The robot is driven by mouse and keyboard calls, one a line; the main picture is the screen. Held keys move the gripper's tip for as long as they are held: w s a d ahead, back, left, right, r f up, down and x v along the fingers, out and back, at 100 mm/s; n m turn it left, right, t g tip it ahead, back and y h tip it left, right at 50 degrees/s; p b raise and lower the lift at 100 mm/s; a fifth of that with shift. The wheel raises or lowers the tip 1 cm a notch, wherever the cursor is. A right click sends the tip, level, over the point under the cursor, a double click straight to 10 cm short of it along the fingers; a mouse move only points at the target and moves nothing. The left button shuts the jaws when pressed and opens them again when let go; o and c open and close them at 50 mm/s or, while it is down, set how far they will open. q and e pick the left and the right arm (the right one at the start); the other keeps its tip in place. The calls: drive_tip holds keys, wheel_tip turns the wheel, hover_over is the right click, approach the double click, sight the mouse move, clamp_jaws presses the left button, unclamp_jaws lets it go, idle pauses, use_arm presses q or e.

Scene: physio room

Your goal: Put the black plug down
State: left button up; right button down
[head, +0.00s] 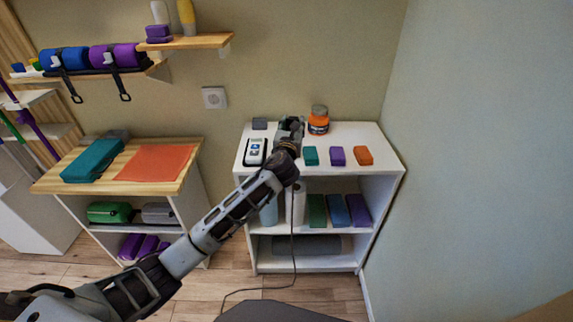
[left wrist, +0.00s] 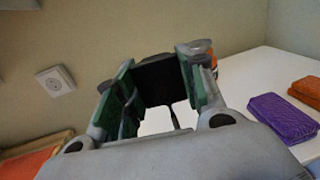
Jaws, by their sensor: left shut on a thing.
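My left gripper (head: 290,128) reaches over the white shelf unit's top (head: 345,140) in the head view. In the left wrist view its two green-padded fingers (left wrist: 160,85) are shut on the black plug (left wrist: 158,78), a dark block between them. A thin black cord (left wrist: 174,118) runs from the plug. In the head view the arm and gripper hide the plug, and the cord (head: 294,235) hangs down the unit's front to the floor. I cannot tell whether the plug touches the top. My right gripper is not in view.
On the white top are a white device on a dark tray (head: 255,151), a grey block (head: 260,124), an orange jar (head: 318,121), and teal (head: 311,156), purple (head: 337,156) and orange (head: 363,156) blocks. Its right side is clear. A wall socket (head: 214,97) is behind left.

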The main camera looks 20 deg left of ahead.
use_arm(q)
drive_tip(key=shift+s+a+f+n+y, duration=0.35)
drive_tip(key=shift+s+a+n+y, duration=0.1)
drive_tip(key=shift+a+y, duration=0.25)
drive_tip(key=shift+s+a+f+n+y, duration=0.3)
drive_tip(key=shift+a+n+y, duration=0.15)
drive_tip(key=shift+a+y, duration=0.25)
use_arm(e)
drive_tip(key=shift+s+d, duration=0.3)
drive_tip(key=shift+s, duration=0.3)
use_arm(q)
drive_tip(key=shift+f, duration=0.1)
